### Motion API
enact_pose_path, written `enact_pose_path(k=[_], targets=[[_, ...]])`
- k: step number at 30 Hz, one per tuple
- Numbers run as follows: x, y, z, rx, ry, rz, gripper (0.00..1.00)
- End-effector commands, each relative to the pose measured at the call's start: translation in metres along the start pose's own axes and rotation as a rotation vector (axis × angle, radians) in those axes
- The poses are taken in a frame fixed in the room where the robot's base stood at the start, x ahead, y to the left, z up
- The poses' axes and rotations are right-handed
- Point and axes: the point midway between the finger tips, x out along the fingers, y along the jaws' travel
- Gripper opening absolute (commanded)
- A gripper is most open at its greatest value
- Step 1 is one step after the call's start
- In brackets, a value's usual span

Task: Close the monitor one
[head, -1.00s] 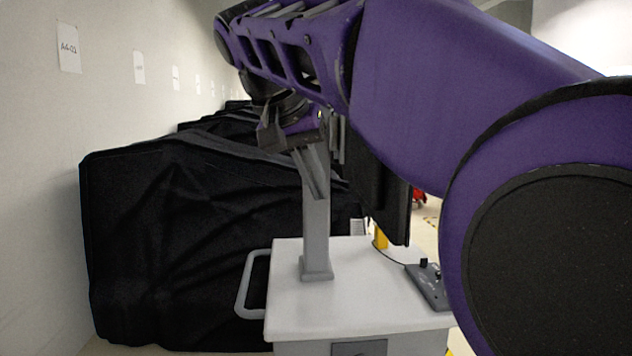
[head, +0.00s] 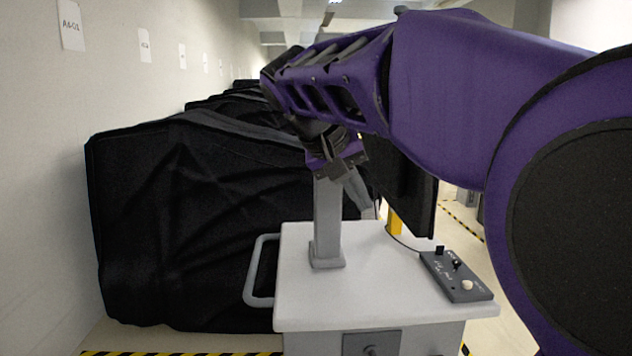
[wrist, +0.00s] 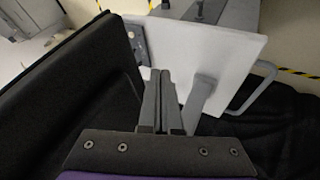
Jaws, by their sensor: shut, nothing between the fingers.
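The monitor (head: 415,195) is a dark flat panel on the cart, seen at a steep angle to the right of the grey post (head: 328,225). My arm hides its upper part. My gripper (head: 362,205) is shut and empty, pointing down beside the top of the post, on the monitor's left. In the wrist view the monitor (wrist: 80,90) fills the left side as a large black panel. There my gripper (wrist: 161,75) lies between it and the post (wrist: 199,95), with a visible gap to the panel. I cannot tell whether the fingers touch the post.
The white cart top (head: 370,290) has a grey side handle (head: 251,280) and a control box (head: 456,276) at its right. Black covered carts (head: 190,220) line the left wall. Open floor with striped tape lies to the right.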

Motion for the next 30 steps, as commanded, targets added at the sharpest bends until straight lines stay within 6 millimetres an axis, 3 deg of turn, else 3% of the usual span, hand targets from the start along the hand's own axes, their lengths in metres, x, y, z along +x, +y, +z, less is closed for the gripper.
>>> enact_pose_path(k=[7, 30], targets=[[0.01, 0.025, -0.001, 0.003, 0.002, 0.0, 0.0], [0.014, 0.031, -0.001, 0.003, 0.002, -0.001, 0.0]])
